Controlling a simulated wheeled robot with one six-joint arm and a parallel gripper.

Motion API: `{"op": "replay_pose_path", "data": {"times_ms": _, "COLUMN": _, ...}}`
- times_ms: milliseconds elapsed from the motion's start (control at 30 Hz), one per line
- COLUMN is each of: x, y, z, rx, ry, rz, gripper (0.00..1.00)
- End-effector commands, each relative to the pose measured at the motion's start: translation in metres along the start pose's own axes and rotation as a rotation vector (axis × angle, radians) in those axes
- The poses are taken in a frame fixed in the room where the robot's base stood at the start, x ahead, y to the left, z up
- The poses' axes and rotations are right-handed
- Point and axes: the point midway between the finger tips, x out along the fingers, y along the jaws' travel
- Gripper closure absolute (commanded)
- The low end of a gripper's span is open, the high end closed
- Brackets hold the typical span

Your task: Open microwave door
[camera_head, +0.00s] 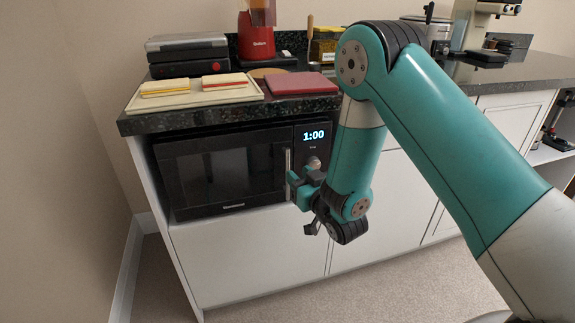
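The microwave (222,165) is black and built into the white cabinet below the dark countertop, left of centre. Its door (222,170) looks closed, and its display reads 1:00. The door handle (288,160) is a vertical bar at the door's right edge, left of the control panel. My gripper (292,186) is at the lower part of the handle, in front of the panel. One teal finger shows beside the handle. My wrist hides the rest, so I cannot tell whether the fingers are around the handle or open.
Above the microwave, the countertop (220,118) holds a tray of sandwiches (195,92), a red board (300,84), a grill (188,55) and a red blender (256,38). The wall is close on the left. The floor in front is clear.

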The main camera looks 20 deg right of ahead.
Motion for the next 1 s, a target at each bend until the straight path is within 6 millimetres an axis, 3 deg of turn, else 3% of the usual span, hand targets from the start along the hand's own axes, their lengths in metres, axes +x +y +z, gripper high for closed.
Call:
{"op": "replay_pose_path", "data": {"times_ms": 133, "x": 0.033, "y": -0.001, "z": -0.002, "rx": -0.001, "ry": 0.003, "rz": -0.001, "gripper": 0.64}}
{"op": "replay_pose_path", "data": {"times_ms": 300, "x": 0.054, "y": -0.001, "z": -0.004, "rx": 0.0, "ry": -0.002, "rz": -0.002, "gripper": 0.64}}
{"op": "replay_pose_path", "data": {"times_ms": 767, "x": 0.065, "y": 0.0, "z": 0.0, "rx": 0.001, "ry": -0.001, "rz": 0.0, "gripper": 0.64}}
{"op": "replay_pose_path", "data": {"times_ms": 933, "x": 0.065, "y": 0.0, "z": 0.0, "rx": 0.001, "ry": 0.0, "rz": 0.0, "gripper": 0.98}}
{"op": "replay_pose_path", "data": {"times_ms": 1000, "x": 0.065, "y": 0.0, "z": 0.0, "rx": 0.001, "ry": 0.0, "rz": 0.0, "gripper": 1.0}}
